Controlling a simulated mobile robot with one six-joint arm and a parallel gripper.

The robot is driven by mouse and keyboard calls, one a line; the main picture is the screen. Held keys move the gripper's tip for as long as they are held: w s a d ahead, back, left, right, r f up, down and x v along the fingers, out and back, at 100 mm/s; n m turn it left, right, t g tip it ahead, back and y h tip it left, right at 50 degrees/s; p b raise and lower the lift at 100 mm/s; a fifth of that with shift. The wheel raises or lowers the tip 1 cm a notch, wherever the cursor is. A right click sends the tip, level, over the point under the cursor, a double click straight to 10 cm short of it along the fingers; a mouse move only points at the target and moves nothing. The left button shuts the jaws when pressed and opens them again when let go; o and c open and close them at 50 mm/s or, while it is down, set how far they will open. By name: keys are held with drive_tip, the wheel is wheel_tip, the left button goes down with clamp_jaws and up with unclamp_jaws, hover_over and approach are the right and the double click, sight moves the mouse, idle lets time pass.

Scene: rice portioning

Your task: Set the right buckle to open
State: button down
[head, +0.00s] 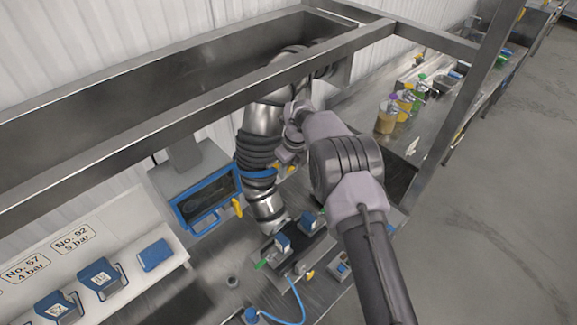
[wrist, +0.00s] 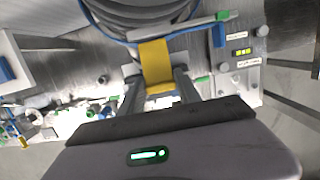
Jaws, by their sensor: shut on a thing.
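The right buckle, a yellow tab (wrist: 156,62), sits between the two fingers of my gripper (wrist: 157,76) in the wrist view. My gripper is shut on it. The buckle lies against the blue clamp band (head: 256,174), which goes round the dark ribbed hose (head: 252,152) of the steel machine. In the head view my gripper (head: 288,158) is at the right side of this band, with a bit of yellow showing beside it. The wrist and fingers partly hide the buckle there. I cannot tell how far it is turned.
A steel frame beam (head: 180,104) crosses above. Bottles (head: 387,117) stand on the counter at the right. Blue boxes (head: 100,276) are at lower left.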

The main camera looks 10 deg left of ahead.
idle(0.4)
drive_tip(key=c, duration=0.8)
unclamp_jaws()
drive_tip(key=shift+c, duration=0.2)
drive_tip(key=shift+w, duration=0.1)
